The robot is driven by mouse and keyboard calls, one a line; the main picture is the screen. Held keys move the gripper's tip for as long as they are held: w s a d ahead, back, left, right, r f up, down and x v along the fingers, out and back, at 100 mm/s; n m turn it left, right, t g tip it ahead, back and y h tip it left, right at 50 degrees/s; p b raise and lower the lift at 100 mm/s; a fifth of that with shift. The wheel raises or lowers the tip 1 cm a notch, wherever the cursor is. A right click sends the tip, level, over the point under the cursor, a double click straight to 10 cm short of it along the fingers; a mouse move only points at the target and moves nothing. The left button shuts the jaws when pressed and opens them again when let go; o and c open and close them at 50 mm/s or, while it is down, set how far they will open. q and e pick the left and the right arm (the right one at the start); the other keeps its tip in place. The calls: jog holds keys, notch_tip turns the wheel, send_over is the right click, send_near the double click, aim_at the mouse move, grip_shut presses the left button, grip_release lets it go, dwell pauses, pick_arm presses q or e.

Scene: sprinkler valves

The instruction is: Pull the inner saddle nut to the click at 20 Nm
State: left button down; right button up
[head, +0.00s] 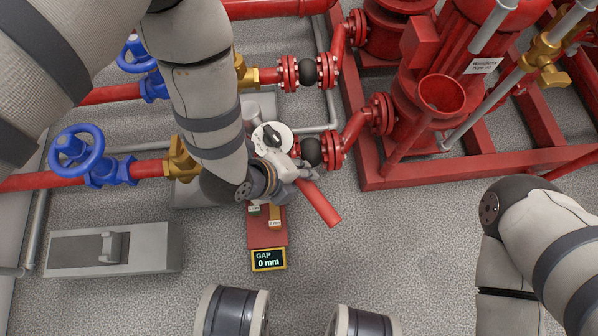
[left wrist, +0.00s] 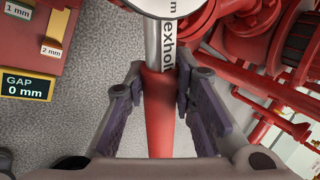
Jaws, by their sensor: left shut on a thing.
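A torque wrench with a red handle (head: 321,204) lies at a slant, low at the right, in the head view. In the left wrist view the red handle (left wrist: 160,115) runs away from me to a silver shaft (left wrist: 160,45) with black lettering. My left gripper (head: 290,174) is shut on the handle; its dark pads (left wrist: 161,92) flank the handle near the shaft. A white disc (head: 272,137) with a black knob sits just beyond the gripper. The inner saddle nut is hidden or too small to make out. My right gripper is out of view.
A red board (head: 267,232) carries small 1 mm and 2 mm blocks and a display (head: 268,260) reading GAP 0 mm. Red pipes with a blue handwheel valve (head: 82,156) lie left; a red pump skid (head: 440,172) stands right. The floor below the handle is clear.

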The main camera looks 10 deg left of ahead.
pick_arm(q)
jog(key=shift+r, duration=0.1)
jog(key=shift+f+b, duration=0.3)
jog(key=shift+f, duration=0.9)
jog(key=shift+a, duration=0.15)
dwell(0.5)
jog(key=shift+s+a+m, duration=0.5)
jog(key=shift+a, duration=0.05)
jog(key=shift+s+a+h+p, duration=0.2)
jog(key=shift+a+h+p, duration=0.05)
jog(key=shift+h+p, duration=0.05)
jog(key=shift+s+a+m+g, duration=0.4)
jog(key=shift+a+m, duration=0.05)
jog(key=shift+m, duration=0.15)
jog(key=shift+s, duration=0.1)
jog(key=shift+a, duration=0.2)
